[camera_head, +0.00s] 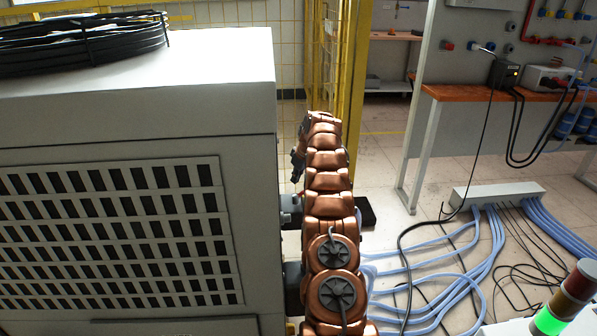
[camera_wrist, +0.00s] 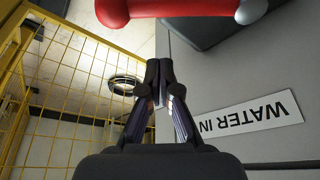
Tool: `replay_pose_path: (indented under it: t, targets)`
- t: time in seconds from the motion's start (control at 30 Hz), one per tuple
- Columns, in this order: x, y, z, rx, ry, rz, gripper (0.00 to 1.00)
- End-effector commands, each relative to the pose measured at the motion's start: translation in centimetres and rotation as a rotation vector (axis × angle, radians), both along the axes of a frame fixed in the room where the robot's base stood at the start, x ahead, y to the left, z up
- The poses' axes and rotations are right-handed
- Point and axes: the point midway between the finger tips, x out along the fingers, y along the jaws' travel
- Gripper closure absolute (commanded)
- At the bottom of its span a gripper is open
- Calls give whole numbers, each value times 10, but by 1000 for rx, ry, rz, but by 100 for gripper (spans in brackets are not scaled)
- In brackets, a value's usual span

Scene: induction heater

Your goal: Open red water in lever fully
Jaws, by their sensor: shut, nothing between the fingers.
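The red water in lever (camera_wrist: 170,8) crosses the top of the wrist view, with a red rounded end at left and a grey round end at right. An upside-down "WATER IN" label (camera_wrist: 250,114) is on the grey cabinet side below it. My gripper (camera_wrist: 157,68) is shut and empty, its fingertips just below the lever in the picture; I cannot tell whether they touch it. In the head view my arm reaches along the right side of the grey cabinet (camera_head: 200,85); the lever and fingertips are hidden there.
A yellow mesh fence (camera_wrist: 65,95) stands close on the left in the wrist view. Black coiled cable (camera_head: 80,40) lies on the cabinet. Blue hoses (camera_head: 440,262) and black cables cover the floor at right. An orange-topped bench (camera_head: 500,95) stands behind.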

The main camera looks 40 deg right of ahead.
Motion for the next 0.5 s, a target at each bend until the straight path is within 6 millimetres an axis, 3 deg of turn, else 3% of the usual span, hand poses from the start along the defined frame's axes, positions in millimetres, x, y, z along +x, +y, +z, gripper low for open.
replay_pose_path:
  t: [0.5]
  targets:
    - [-21, -2, -1, 0, 1, -1, 100]
